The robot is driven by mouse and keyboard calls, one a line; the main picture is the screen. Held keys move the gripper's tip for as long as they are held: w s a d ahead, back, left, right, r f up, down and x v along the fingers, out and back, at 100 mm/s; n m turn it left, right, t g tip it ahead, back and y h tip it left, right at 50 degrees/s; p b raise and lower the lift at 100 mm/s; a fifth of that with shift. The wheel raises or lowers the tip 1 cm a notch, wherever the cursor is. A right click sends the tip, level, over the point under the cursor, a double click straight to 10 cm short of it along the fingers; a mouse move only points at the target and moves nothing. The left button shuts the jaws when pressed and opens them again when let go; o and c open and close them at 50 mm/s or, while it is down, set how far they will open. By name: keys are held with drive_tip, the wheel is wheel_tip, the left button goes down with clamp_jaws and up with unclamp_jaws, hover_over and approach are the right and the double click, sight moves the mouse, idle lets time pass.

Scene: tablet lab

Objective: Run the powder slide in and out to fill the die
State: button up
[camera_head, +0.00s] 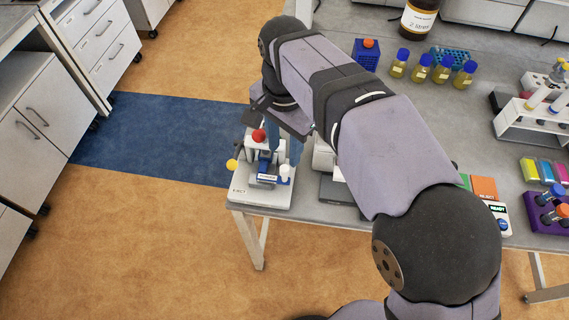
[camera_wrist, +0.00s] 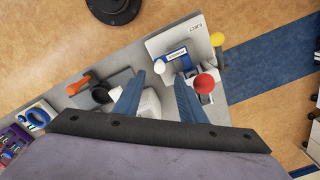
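A small tablet press stands on a pale base plate (camera_head: 246,196) at the table's left front corner; the base plate also shows in the wrist view (camera_wrist: 160,46). What looks like the powder slide is a blue part with a white label (camera_head: 267,179), also in the wrist view (camera_wrist: 177,54). A white round knob (camera_wrist: 159,66) is beside it. My gripper (camera_wrist: 160,76) is open, its two blue fingers spread above the press, with the knob appearing between and beyond the tips. Contact cannot be told. The die is not clearly visible.
A red ball knob (camera_wrist: 205,84) is close to the right finger, and a yellow ball knob (camera_wrist: 217,39) sticks out past the table edge. A dark tray (camera_head: 338,190) lies right of the press. Yellow vials (camera_head: 420,69) and a white tube rack (camera_head: 530,128) are farther right.

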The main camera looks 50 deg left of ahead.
sight(284, 168)
drive_tip(key=shift+f+p, duration=0.9)
drive_tip(key=shift+f, duration=2.7)
clamp_jaws()
